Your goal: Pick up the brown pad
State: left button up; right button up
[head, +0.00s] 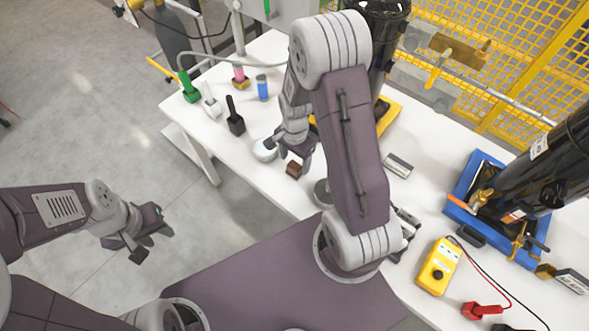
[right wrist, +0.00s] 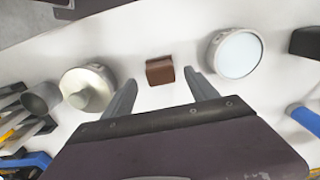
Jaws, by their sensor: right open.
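The brown pad (right wrist: 160,70) is a small block on the white table. In the right wrist view it lies just beyond and between the two fingertips of my right gripper (right wrist: 160,80), which is open and empty. In the head view the brown pad (head: 293,170) sits near the table's front edge, close to the fingers of my right gripper (head: 288,152). My left gripper (head: 148,242) hangs over the floor at the left, away from the table, with its fingers apart and nothing between them.
A round metal weight (right wrist: 88,88) and a round white-faced disc (right wrist: 237,53) flank the pad on the white table (head: 222,132). A black-handled tool (head: 235,117) and a blue cylinder (head: 262,88) stand further left. A yellow meter (head: 438,267) lies at the right.

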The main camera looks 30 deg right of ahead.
aim_at(295, 166)
notch_tip(295, 166, down, 3)
jog(key=shift+f, duration=0.15)
jog(key=shift+w+f, duration=0.1)
jog(key=shift+f, duration=0.2)
jog(key=shift+r, duration=0.1)
jog(key=c, duration=1.5)
jog(key=shift+o, duration=0.2)
jog(key=shift+r+p, duration=0.3)
jog(key=shift+r, duration=1.95)
jog(key=s+d+r, duration=0.4)
jog(key=d+r, duration=0.2)
jog(key=d, duration=0.4)
jog(key=shift+s+d+r+p, duration=0.25)
jog(key=shift+s+d+p, duration=0.1)
jog(key=shift+s, duration=0.05)
